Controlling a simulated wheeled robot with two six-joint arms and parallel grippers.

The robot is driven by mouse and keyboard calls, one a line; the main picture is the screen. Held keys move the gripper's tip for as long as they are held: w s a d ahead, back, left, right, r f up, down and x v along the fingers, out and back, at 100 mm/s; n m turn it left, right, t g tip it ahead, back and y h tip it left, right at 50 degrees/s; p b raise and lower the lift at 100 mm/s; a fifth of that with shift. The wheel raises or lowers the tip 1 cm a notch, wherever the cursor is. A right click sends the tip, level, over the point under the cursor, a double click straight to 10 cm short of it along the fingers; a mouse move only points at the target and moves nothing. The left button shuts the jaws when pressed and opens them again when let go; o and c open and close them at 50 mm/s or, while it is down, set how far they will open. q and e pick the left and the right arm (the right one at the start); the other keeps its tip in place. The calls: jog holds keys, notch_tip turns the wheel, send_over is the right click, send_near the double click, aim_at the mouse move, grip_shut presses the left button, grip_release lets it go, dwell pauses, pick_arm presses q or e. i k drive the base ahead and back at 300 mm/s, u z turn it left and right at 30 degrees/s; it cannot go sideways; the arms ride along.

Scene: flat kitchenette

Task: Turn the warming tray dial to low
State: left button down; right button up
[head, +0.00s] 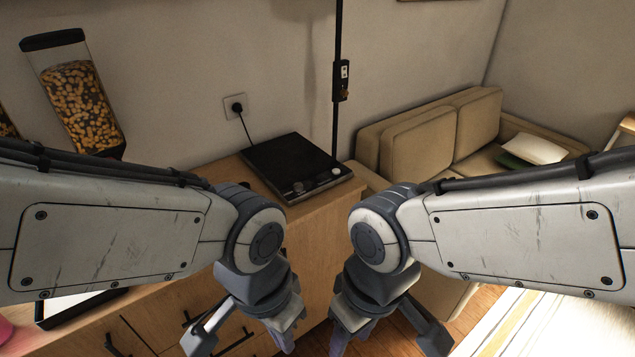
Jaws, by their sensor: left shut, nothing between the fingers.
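The warming tray (292,158) is a flat black slab on the wooden counter (222,172), near its far right end. Two small round parts show along its front edge: a darker one (298,187) on the left and a lighter silver one (336,172) on the right. I cannot read any markings or tell a setting. My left gripper (284,343) points down in front of the counter, shut and empty, well apart from the tray. My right gripper (340,342) hangs beside it to the right, its fingertips partly cut off at the bottom edge.
A wall socket (236,106) with a black cord stands behind the tray. A dark pole (338,120) rises beside it. A cereal dispenser (75,100) is at the left. A beige sofa (430,135) stands to the right. Drawers with dark handles (118,345) are below the counter.

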aim_at(296, 187)
jog(key=k, duration=0.6)
jog(key=u, duration=0.9)
jog(key=i, duration=1.3)
jog(key=z, duration=0.35)
